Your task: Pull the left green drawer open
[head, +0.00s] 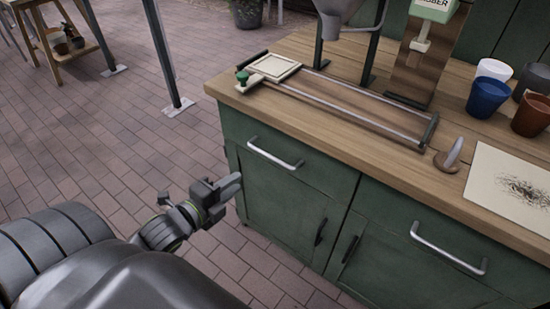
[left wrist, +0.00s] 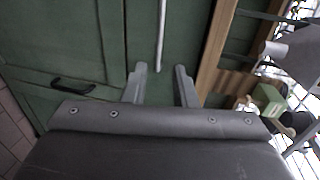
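The left green drawer (head: 325,176) is shut, flush in the cabinet front under the wooden top. Its silver bar handle (head: 275,153) is in plain view. My left gripper (head: 231,186) is in front of the cabinet, left of and a little below that handle in the head view. In the left wrist view my left gripper (left wrist: 161,80) is open and empty, its two fingers apart. The handle (left wrist: 161,35) shows ahead, lined up between the fingertips, not visibly touched. My right gripper is in neither view.
A right drawer with its own silver handle (head: 448,248) is beside it, and cabinet doors with dark handles (head: 320,231) are below. The worktop (head: 300,112) holds a rail frame, several pots (head: 487,96) and a pale board (head: 510,188). Brick paving left of the cabinet is open.

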